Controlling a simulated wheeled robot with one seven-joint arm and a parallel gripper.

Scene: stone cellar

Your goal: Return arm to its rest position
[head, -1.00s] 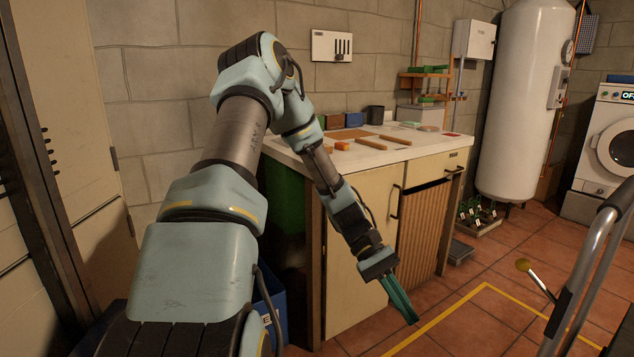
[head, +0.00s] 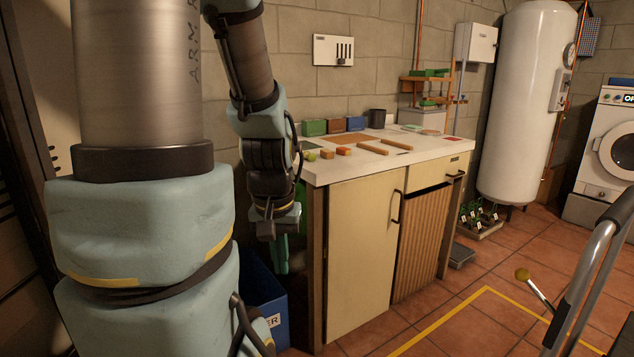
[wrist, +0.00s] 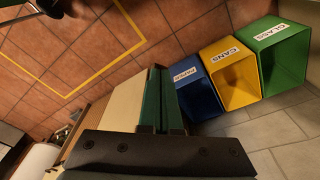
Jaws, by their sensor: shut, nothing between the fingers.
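My arm is raised and folded at the left of the head view, with its forearm hanging down. My gripper (head: 281,256) points at the floor beside the left end of the workbench (head: 345,180). Its green fingers are shut with nothing between them. In the wrist view the shut fingers (wrist: 160,100) show at the middle, with the bench side to their left and the bins to their right.
Blue paper (wrist: 198,92), yellow cans (wrist: 230,72) and green glass (wrist: 272,52) bins stand close to my gripper. Small blocks and wooden strips lie on the benchtop. A boiler (head: 520,100) and a washer (head: 612,150) stand right. Tiled floor is open in front.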

